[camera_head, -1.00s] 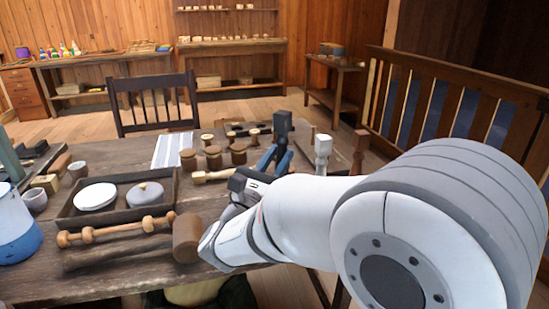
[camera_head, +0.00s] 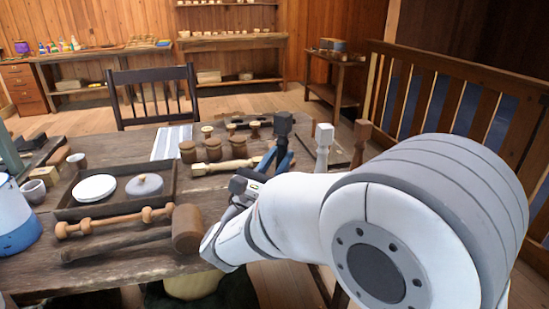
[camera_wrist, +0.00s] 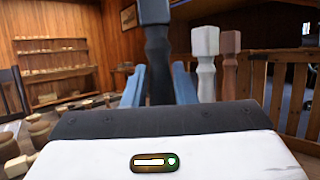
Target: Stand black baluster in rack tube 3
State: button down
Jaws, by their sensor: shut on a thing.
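The black baluster (camera_head: 284,124) stands upright in my gripper (camera_head: 281,158), its square top above the blue fingers. In the wrist view the black baluster (camera_wrist: 157,50) rises between the two blue fingers of my gripper (camera_wrist: 158,88), which are shut on it. Its lower end is hidden by the fingers and my wrist. A white baluster (camera_head: 323,140) and a brown baluster (camera_head: 361,137) stand upright to its right, apart from it; both also show in the wrist view, white (camera_wrist: 206,50) and brown (camera_wrist: 230,55). Their lower ends are hidden, and I cannot make out the rack's tubes.
The worn wooden table (camera_head: 120,268) carries a tray (camera_head: 75,212) with two round lids, a mallet (camera_head: 187,228), a dumbbell-shaped turned piece (camera_head: 115,221) and a pale spindle (camera_head: 222,166). Several brown jars stand behind the spindle. A dark chair (camera_head: 152,95) stands beyond, a wooden railing (camera_head: 455,95) at right.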

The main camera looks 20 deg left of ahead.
jog(key=c, duration=1.1)
grip_release()
jog(key=shift+s+a+f, duration=0.15)
jog(key=shift+s+f, duration=0.1)
jog(key=shift+s, duration=0.25)
jog(key=v, duration=0.6)
jog(key=shift+s+f+p, duration=0.2)
jog(key=shift+s+p, duration=0.15)
jog(key=shift+p, duration=0.1)
